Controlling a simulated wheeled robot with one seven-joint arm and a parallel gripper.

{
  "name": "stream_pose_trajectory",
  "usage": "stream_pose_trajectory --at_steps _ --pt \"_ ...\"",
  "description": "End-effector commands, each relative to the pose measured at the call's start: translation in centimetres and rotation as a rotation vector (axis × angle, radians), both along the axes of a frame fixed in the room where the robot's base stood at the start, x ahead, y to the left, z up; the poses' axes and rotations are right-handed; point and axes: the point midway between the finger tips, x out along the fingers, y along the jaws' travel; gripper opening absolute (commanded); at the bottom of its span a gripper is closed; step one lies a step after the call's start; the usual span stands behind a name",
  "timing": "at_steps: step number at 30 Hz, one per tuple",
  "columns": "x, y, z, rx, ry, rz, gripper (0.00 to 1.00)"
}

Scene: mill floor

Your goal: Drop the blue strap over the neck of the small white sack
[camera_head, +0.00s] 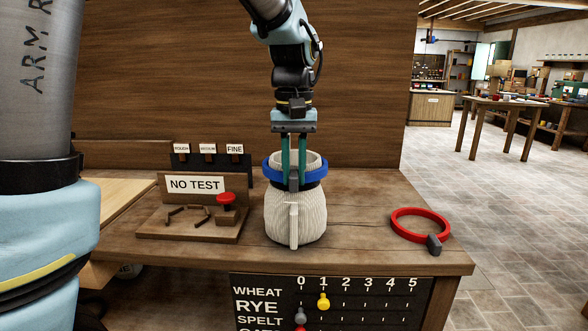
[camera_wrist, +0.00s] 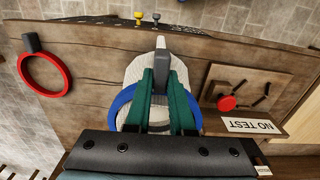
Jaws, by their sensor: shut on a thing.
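The small white sack (camera_head: 308,219), ribbed and with a pale strip down its front, stands upright on the wooden bench. The blue strap (camera_head: 317,175), a stiff ring, is level around the sack's neck, whose open rim shows above it. My gripper (camera_head: 293,177) points down at the front of the neck, its green fingers shut on the strap's grey clasp. In the wrist view, the blue strap (camera_wrist: 122,98) shows on both sides of the fingers, with the sack (camera_wrist: 138,72) inside and beyond it. The fingers hide part of the neck; I cannot tell whether the strap touches the sack.
A red strap (camera_head: 421,224) with a dark clasp lies at the bench's right. A wooden board with a "NO TEST" sign (camera_head: 195,185) and a red knob (camera_head: 226,198) is left of the sack. A labelled switch panel (camera_head: 209,160) stands behind. Bare bench lies between sack and red strap.

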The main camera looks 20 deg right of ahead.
Motion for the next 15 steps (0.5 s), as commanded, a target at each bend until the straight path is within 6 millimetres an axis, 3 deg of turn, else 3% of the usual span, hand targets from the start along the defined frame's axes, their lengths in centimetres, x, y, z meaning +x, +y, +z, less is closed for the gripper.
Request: stream_pose_trajectory --at_steps 15 --pt "0.0 0.0 -1.9 0.000 0.001 0.000 0.00"
